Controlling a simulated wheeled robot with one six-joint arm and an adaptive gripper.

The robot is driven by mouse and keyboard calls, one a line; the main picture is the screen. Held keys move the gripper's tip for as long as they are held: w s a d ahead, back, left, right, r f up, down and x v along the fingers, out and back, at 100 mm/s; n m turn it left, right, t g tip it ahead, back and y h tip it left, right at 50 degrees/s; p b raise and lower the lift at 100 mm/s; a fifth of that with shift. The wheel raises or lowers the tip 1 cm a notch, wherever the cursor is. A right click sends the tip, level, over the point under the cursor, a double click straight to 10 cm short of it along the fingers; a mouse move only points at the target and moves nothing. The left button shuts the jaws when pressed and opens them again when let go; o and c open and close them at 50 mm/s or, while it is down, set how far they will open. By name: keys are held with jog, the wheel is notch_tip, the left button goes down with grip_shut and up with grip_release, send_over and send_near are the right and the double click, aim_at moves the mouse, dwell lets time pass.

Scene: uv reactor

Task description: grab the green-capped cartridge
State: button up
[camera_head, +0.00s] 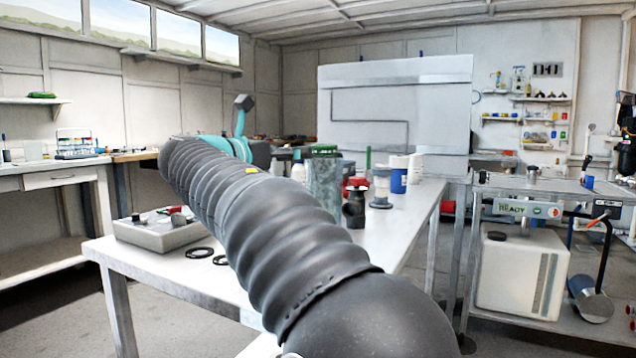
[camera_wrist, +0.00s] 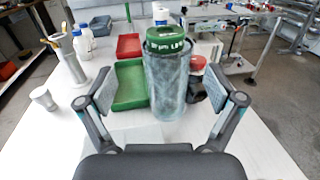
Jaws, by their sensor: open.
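The green-capped cartridge (camera_wrist: 166,90) stands upright on the white table in the wrist view, a grey mottled cylinder with a green lettered cap. In the head view the cartridge (camera_head: 324,182) shows beyond my arm, its lower part hidden by the arm. My gripper (camera_wrist: 166,96) is open, with one finger on each side of the cartridge in the wrist view. The cartridge appears just ahead of the palm, between or slightly beyond the fingertips; I cannot tell the exact depth. I see no contact. My gripper itself is hardly visible in the head view.
A green tray (camera_wrist: 130,88) lies close left of the cartridge, with a red tray (camera_wrist: 128,46) behind it. A dark fitting with a red top (camera_head: 355,202) stands close right. A control box (camera_head: 160,229) and black rings (camera_head: 200,252) lie on the table's left part.

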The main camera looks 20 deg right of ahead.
aim_at(314, 149)
jog(key=x, duration=0.6)
jog(key=shift+d, duration=0.3)
jog(key=shift+s+x, duration=0.15)
jog(key=shift+x, duration=1.2)
jog(key=shift+s+x, duration=0.15)
jog(key=shift+x, duration=1.2)
jog(key=shift+d, duration=0.1)
jog(key=c, duration=1.7)
jog(key=shift+r, duration=0.1)
